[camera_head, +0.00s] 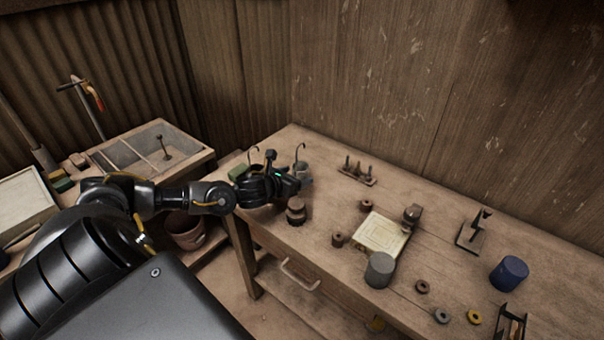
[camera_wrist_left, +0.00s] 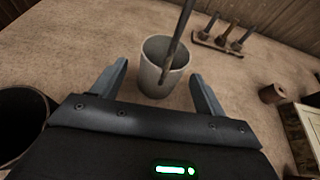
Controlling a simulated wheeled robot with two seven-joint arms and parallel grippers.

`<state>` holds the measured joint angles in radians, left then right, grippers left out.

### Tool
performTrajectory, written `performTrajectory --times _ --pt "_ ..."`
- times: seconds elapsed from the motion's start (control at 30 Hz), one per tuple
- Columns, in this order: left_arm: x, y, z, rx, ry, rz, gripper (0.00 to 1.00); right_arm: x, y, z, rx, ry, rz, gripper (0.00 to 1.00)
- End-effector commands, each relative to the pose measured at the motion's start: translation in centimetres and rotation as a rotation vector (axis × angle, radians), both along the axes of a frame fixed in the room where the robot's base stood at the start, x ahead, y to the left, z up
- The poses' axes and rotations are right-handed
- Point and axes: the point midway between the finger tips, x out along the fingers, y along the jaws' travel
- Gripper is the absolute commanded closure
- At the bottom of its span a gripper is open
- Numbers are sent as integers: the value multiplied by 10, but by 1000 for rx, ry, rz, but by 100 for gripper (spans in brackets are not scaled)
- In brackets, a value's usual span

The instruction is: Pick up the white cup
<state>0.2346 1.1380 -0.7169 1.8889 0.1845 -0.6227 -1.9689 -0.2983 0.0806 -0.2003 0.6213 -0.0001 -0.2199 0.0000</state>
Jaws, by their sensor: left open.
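The white cup (camera_wrist_left: 153,84) shows in the left wrist view as a pale grey-white cup standing upright on the table, with a dark rod (camera_wrist_left: 178,42) leaning out of it. My left gripper (camera_wrist_left: 160,80) is open, with one finger on each side of the cup and gaps between the fingers and its wall. In the head view my left gripper (camera_head: 304,182) is at the table's far left corner and hides part of the cup (camera_head: 302,168). A thin hooked rod (camera_head: 299,152) rises above it. My right gripper is not in view.
A small rack with pegs (camera_head: 357,174) stands behind and right of the cup. A dark round container (camera_wrist_left: 22,118) is close to the left of my gripper. A pale tile or block (camera_head: 381,234), grey cylinder (camera_head: 380,270) and blue cylinder (camera_head: 508,274) stand further right.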

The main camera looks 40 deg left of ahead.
Motion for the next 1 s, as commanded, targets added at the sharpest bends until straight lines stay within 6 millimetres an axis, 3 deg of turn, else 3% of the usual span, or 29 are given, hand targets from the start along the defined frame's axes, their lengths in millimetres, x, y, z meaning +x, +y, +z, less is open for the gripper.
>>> performTrajectory --times 0.2,0.47,0.87,1.0 --pt "26 1 -8 -1 -2 -1 27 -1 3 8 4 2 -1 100" --pt "28 1 -11 0 0 -1 27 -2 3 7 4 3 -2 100" --pt "28 1 -11 0 -1 -1 77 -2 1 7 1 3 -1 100" --pt "28 1 -10 0 -2 -1 78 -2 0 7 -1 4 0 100"
